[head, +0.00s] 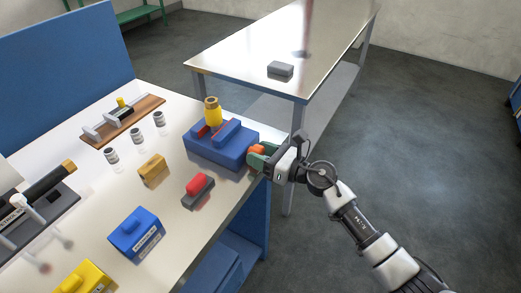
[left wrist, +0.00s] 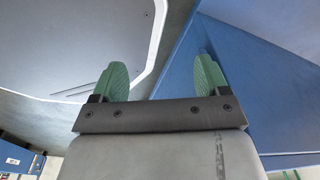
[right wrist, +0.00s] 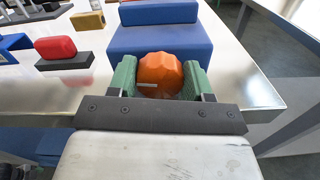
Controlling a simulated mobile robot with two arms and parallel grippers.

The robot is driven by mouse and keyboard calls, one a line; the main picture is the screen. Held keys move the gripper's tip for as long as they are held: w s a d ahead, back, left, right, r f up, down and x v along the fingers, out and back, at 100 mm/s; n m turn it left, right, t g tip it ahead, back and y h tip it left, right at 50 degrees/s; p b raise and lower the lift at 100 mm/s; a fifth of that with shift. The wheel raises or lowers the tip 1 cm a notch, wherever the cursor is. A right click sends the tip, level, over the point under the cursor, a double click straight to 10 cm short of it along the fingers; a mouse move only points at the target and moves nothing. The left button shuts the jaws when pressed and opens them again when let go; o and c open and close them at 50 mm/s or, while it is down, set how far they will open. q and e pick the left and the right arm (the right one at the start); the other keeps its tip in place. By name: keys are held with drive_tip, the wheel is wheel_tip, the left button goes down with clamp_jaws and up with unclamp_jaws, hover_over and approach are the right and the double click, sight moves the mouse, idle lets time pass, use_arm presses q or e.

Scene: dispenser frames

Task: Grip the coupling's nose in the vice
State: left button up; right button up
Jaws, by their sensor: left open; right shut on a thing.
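The blue vice (head: 228,152) sits near the right edge of the white bench, with red jaw faces showing at its top. The coupling (head: 212,112), yellow with a brown upper end, stands upright at the jaws; its lower end is hidden. I cannot tell whether the jaws press on it. My right gripper (head: 262,152) is shut on the orange knob (right wrist: 160,74) at the vice's near right side. The vice body (right wrist: 160,38) lies just beyond it in the right wrist view. My left gripper (left wrist: 160,82) is open and empty in the left wrist view, outside the head view.
A red-topped grey block (head: 198,188), an ochre block (head: 152,170) and a blue box (head: 137,232) stand left of the vice. Several small cylinders (head: 135,135) and a wooden board (head: 125,122) lie farther back. A second table (head: 290,50) stands behind.

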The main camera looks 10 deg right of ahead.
drive_tip(key=o, duration=0.6)
drive_tip(key=shift+o, duration=0.2)
drive_tip(key=b+v, duration=0.2)
drive_tip(key=v, duration=0.9)
drive_tip(key=shift+w, duration=0.1)
